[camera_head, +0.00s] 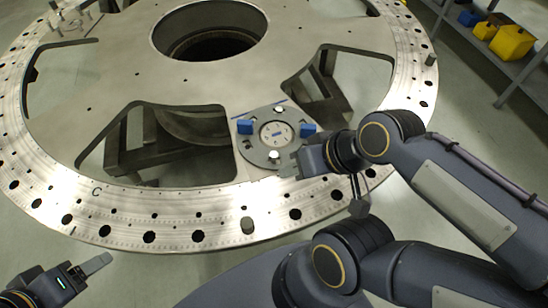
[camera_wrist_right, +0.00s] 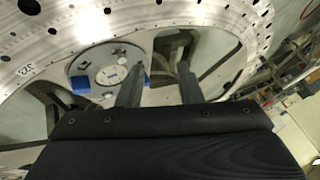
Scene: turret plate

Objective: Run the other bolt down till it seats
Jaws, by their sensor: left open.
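A small square plate with a round disc (camera_head: 252,150) sits on the near part of the big round turret plate. One bright bolt head (camera_head: 279,111) shows at the disc's far edge and another bolt head (camera_head: 275,154) at its near edge. I cannot tell from here how deep either sits. My right gripper (camera_head: 287,167) is low at the near right edge of the disc, close to the near bolt. In the right wrist view its two fingers (camera_wrist_right: 158,85) stand apart with nothing between them; the disc (camera_wrist_right: 88,62) lies left of them. My left gripper (camera_head: 95,266) is open and empty, off the plate at lower left.
Blue blocks (camera_head: 245,127) (camera_head: 308,130) flank the disc. The turret plate (camera_head: 120,205) has a ring of holes, large cutouts and a central opening. Small pegs stand at its far left. A shelf with yellow and blue bins (camera_head: 512,43) is at upper right.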

